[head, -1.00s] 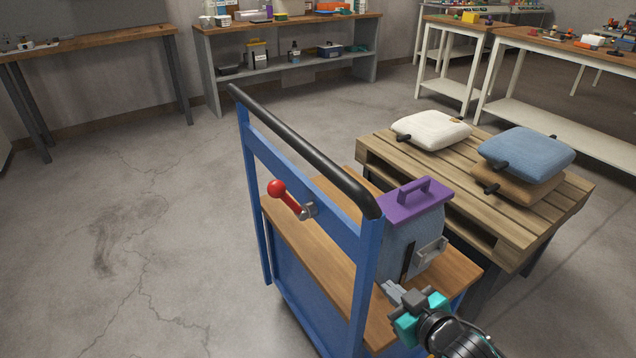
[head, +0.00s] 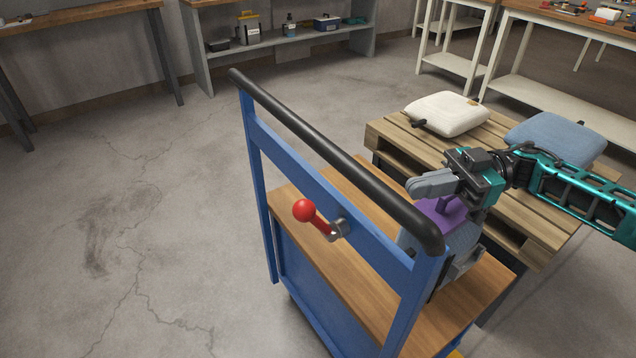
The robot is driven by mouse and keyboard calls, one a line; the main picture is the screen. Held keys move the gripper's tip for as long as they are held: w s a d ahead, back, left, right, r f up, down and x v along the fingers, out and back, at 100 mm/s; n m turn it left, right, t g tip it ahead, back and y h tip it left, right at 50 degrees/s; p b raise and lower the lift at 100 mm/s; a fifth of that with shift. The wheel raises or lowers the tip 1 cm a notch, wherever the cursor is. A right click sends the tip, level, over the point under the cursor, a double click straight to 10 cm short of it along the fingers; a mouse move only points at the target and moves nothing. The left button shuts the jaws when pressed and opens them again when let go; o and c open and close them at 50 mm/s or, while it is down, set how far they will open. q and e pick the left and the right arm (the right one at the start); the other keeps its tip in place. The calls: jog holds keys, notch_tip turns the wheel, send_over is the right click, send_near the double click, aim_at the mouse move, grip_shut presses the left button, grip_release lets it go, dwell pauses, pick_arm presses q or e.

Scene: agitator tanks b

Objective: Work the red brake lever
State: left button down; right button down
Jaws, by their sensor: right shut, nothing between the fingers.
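The red brake lever (head: 313,216) has a round red ball at its end and a short red arm. It is mounted by a grey pivot on the blue crossbar of the cart (head: 290,172), and its ball points up and to the left. My right gripper (head: 412,187) is shut and empty. My left gripper is not in view.
The cart's black handle bar (head: 330,155) runs above the lever. A container with a purple lid (head: 440,211) stands on the wooden deck (head: 330,262). A pallet (head: 395,137) with white (head: 446,114) and blue (head: 556,138) cushions is behind. The floor left of the cart is clear.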

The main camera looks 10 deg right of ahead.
aim_at(317, 221)
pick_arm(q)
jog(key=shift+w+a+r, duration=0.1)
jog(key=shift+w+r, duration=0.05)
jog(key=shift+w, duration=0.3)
pick_arm(e)
jog(key=a, duration=1.4)
jog(key=shift+s, duration=0.1)
